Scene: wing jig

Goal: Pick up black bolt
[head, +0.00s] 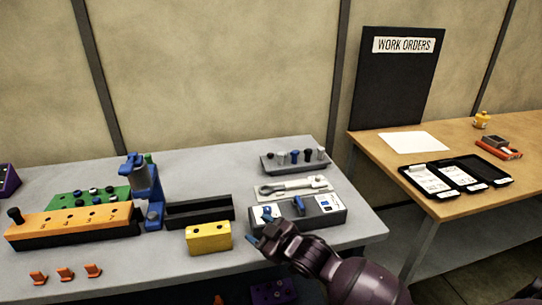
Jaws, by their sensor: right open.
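A dark-headed bolt or knob (15,216) stands upright at the left end of the orange block (85,219). Small dark and light heads also sit in the green block (66,201) behind it. A grey rack (273,165) at the back right of the bench holds several upright bolts with blue, dark and pale heads. I cannot tell which of these is the black bolt. My right gripper (261,230) has blue tips and is open, in front of the grey box with blue levers (328,219) and right of the yellow block. My left gripper is not in view.
A blue clamp stand (147,192), a black open tray (200,215) and a yellow block (208,238) stand mid-bench. A wrench (292,187) lies behind the grey box. Orange clips (66,274) lie front left. A wooden table (470,150) stands at right.

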